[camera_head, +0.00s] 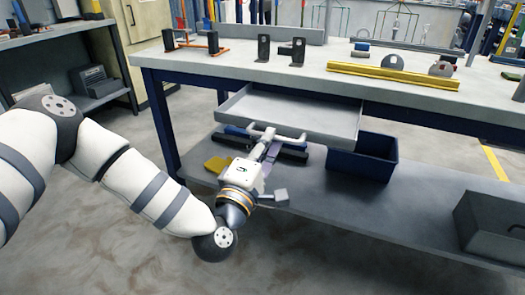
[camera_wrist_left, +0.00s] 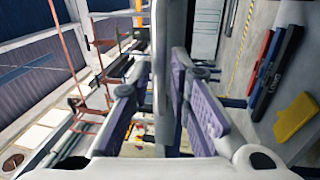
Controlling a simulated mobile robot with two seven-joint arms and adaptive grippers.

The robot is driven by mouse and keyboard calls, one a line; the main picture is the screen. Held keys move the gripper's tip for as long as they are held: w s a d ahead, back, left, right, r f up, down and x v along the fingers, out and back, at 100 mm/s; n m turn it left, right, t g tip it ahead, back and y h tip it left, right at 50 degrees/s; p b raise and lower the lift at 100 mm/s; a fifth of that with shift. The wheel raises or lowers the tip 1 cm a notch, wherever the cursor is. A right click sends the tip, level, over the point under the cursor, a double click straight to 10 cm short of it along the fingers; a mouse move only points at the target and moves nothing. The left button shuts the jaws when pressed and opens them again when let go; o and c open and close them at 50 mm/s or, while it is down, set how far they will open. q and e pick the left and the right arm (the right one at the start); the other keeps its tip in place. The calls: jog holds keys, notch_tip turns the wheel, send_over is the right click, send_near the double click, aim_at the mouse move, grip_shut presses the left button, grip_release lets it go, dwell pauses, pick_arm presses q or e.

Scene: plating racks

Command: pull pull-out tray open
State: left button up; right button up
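The pull-out tray (camera_head: 315,119) is a grey shallow tray beneath the workbench top. It stands out past the bench's front edge, with its empty inside showing. A light handle (camera_head: 291,137) sticks out from its front. My left gripper (camera_head: 268,142) is at this handle, reaching up from the front. In the left wrist view its two purple-padded fingers (camera_wrist_left: 160,88) lie on either side of the grey handle bar (camera_wrist_left: 160,45), close against it, and look shut on it. The exact contact is partly hidden. My right gripper is not in view.
The workbench top (camera_head: 230,65) carries black brackets and a yellow bar (camera_head: 393,75). On the lower shelf (camera_head: 330,205) are a blue bin (camera_head: 362,158), a yellow item (camera_head: 217,165) and a grey box (camera_head: 492,228). The floor in front is clear.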

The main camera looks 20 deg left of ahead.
pick_arm(q)
jog(key=s+f, duration=0.2)
jog(key=s, duration=0.9)
jog(key=shift+a, duration=0.2)
jog(key=s+d+f+m+g+h+p, duration=0.2)
jog(key=s+d+f+m+g+p, duration=0.15)
jog(key=s+f+m+g, duration=0.4)
jog(key=s+d+f+m+g+h+p, duration=0.2)
jog(key=s+d+f+m+g, duration=0.25)
jog(key=s+f, duration=0.5)
jog(key=s+a+m+g+y+p, duration=0.2)
jog(key=s+a+g, duration=0.3)
jog(key=s, duration=0.6)
jog(key=s+a+m+g+y+p, duration=0.2)
jog(key=s+a+g, duration=0.3)
jog(key=s, duration=0.7)
jog(key=a+m, duration=0.1)
jog(key=a, duration=0.1)
jog(key=shift+a+g+y, duration=0.4)
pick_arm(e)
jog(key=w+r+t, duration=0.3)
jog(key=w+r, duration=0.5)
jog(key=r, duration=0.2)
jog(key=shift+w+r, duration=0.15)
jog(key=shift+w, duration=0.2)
